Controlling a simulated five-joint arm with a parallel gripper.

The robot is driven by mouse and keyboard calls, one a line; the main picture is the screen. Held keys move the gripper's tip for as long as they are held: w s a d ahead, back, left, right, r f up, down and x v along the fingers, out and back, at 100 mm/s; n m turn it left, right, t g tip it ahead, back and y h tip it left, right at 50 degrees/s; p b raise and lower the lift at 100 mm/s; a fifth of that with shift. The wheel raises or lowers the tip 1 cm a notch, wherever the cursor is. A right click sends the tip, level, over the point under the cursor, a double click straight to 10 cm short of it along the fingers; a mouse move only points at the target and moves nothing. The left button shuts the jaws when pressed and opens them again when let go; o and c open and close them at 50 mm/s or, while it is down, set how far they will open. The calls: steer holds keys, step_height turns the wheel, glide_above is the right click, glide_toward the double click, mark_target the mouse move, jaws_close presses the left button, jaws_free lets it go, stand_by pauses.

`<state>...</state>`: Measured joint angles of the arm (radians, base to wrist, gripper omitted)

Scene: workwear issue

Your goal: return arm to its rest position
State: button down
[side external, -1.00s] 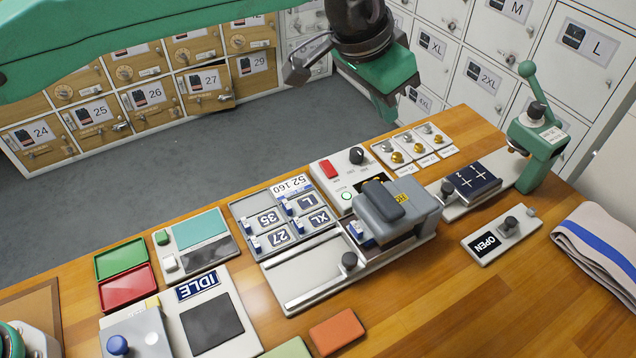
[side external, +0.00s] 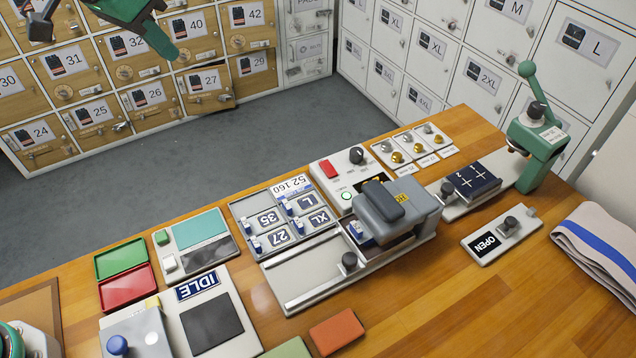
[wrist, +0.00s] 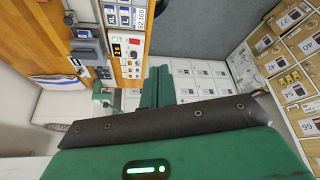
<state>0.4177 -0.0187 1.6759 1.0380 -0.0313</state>
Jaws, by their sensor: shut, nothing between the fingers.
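My gripper (side external: 163,45) shows at the top left of the side external view, cut off in part by the frame's upper edge. It hangs in front of the wooden lockers, high and well clear of the bench. In the wrist view its green fingers (wrist: 157,88) lie close together, shut with nothing between them. Most of my arm is outside the side external view.
The wooden bench (side external: 420,312) carries a grey press-like device (side external: 395,208), a tray of number tags (side external: 272,218), a green lever device (side external: 540,140) and a folded striped cloth (side external: 590,235). Wooden lockers (side external: 75,85) and white lockers (side external: 470,60) stand behind open floor.

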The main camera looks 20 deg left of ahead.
steer(key=s+a+f+n, duration=0.1)
steer(key=s+a+f, duration=0.2)
steer(key=s+a, duration=0.3)
steer(key=s+a+f+n+y, duration=0.1)
steer(key=s+a+f+n, duration=0.1)
steer(key=s+a, duration=0.4)
steer(key=s+a+f+n+y, duration=0.1)
steer(key=s+a+f, duration=0.4)
steer(key=s+a, duration=0.1)
steer(key=shift+s+a+t, duration=0.15)
steer(key=shift+s+t, duration=0.25)
